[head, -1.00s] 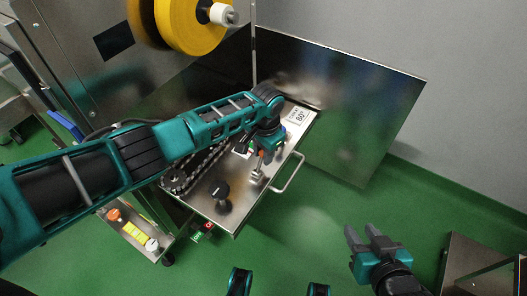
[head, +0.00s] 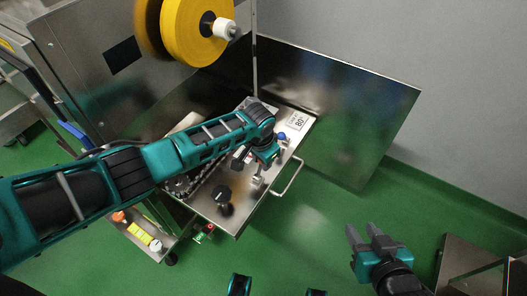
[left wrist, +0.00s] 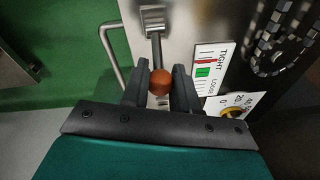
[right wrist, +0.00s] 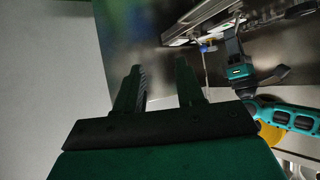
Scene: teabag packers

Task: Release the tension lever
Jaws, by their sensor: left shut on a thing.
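The tension lever is a metal stem with an orange ball knob (left wrist: 160,82), seen upright in the left wrist view. My left gripper (left wrist: 160,88) has one finger on each side of the knob and is shut on it. In the head view my left gripper (head: 264,163) is over the machine's metal panel, and the knob is hidden behind it. A TIGHT/LOOSE scale (left wrist: 208,70) with red and green marks lies beside the lever. My right gripper (head: 366,238) is open and empty, over the floor; its spread fingers also show in the right wrist view (right wrist: 160,88).
The panel (head: 235,216) carries a black knob (head: 222,194), a chain and a blue ball knob (head: 281,136). A metal handle (head: 290,178) sticks out from its edge. A yellow reel (head: 190,30) is above.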

